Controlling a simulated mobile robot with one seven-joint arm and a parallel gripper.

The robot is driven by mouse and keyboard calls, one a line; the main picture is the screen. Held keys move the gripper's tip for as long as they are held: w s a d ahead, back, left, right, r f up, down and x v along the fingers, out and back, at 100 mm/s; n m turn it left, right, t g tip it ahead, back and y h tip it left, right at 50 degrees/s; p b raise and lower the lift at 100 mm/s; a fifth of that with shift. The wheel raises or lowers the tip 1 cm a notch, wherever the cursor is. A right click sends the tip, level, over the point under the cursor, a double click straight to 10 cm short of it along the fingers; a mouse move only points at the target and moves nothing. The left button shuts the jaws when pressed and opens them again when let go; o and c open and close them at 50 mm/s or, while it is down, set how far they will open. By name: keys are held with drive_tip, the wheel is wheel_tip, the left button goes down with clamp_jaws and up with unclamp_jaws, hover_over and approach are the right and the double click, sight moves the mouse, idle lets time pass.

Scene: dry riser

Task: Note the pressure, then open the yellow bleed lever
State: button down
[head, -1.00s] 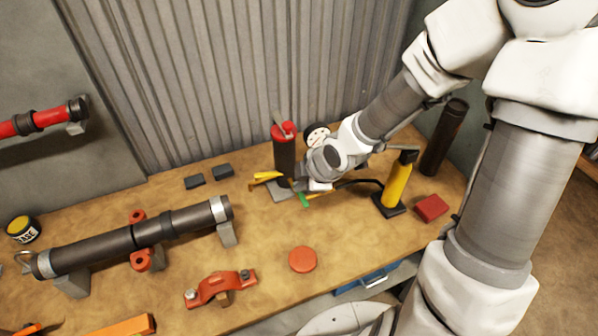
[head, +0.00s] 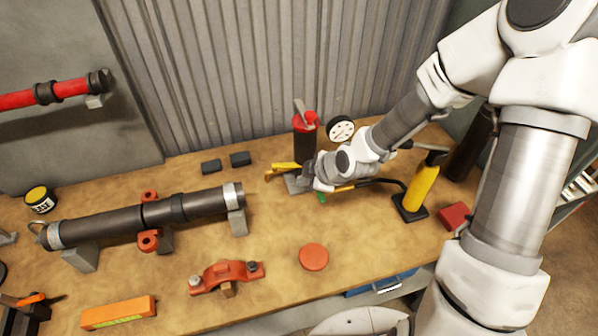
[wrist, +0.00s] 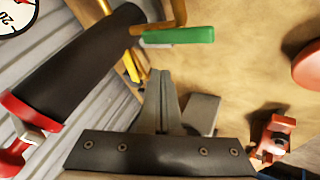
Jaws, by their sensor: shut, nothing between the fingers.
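A dark cylinder with a red top (head: 305,140) stands at the back of the bench; its red collar (wrist: 30,108) shows in the wrist view. A round white gauge (head: 341,129) is beside it; only its edge with "20" (wrist: 14,14) shows in the wrist view, so I cannot read the pressure. A yellow lever (head: 283,166) sticks out left of the cylinder's foot. In the wrist view a yellow piece (wrist: 131,66) is partly hidden near my fingers. A green handle (wrist: 180,36) lies just beyond the fingertips. My gripper (wrist: 160,74) is shut and empty, close to these; contact is unclear.
A yellow hand pump (head: 421,186) and a red block (head: 453,216) stand at the right. A dark pipe (head: 110,221) on supports lies left. An orange-red disc (head: 313,257) and a red clamp (head: 226,275) are in front. Bench between them is clear.

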sight(287, 167)
drive_tip(key=x, duration=0.3)
drive_tip(key=w, duration=0.2)
drive_tip(key=shift+w+r+p, duration=0.25)
drive_tip(key=shift+p, duration=0.1)
drive_tip(key=shift+w, duration=0.65)
drive_tip(key=shift+w+d, duration=0.1)
